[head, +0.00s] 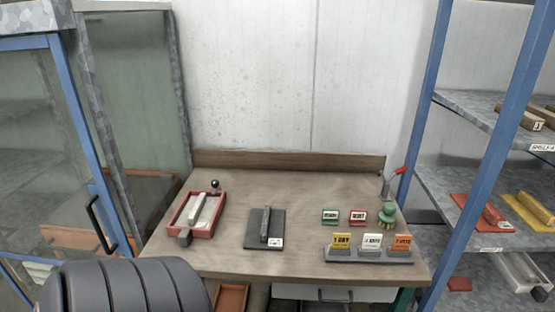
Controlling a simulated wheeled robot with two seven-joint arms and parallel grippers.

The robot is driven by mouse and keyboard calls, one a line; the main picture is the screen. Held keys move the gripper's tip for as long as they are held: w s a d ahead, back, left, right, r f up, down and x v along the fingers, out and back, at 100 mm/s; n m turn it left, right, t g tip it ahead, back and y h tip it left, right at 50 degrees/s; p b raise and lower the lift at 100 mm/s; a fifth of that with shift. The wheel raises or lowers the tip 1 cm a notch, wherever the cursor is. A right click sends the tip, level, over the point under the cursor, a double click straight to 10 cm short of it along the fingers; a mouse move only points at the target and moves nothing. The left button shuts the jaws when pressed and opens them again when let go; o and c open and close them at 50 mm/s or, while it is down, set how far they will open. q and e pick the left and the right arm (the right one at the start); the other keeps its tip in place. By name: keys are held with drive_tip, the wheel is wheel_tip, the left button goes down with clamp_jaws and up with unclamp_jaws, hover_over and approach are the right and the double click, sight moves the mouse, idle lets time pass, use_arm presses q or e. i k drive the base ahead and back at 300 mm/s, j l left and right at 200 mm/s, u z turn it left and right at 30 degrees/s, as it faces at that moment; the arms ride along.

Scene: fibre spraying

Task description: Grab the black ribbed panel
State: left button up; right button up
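A dark, almost black flat panel (252,230) lies on the wooden workbench (300,181), left of the middle. A raised grey bar or handle (265,223) runs along its middle, and a small white label (275,242) sits at its front right corner. Fine ribs on its surface cannot be made out. Nothing touches the panel from above. A large dark grey ribbed rounded shape fills the lower left corner of the head view; I cannot tell whether it is part of my arm. Neither gripper shows.
A red-rimmed tray (181,222) with a pale bar lies left of the panel. Green (330,217) and red (357,217) tags, a green device (388,214) and a grey rack (369,254) with three cards stand right. A blue-framed shelf (406,120) is at right, a glass-fronted cabinet (77,130) at left.

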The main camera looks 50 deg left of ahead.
sight(265, 229)
drive_tip(key=j+u, duration=0.1)
drive_tip(key=u, duration=0.3)
drive_tip(key=j+u, duration=0.1)
drive_tip(key=u, duration=0.3)
drive_tip(key=j+u, duration=0.1)
drive_tip(key=u, duration=0.3)
drive_tip(key=j+u, duration=0.1)
drive_tip(key=u, duration=0.3)
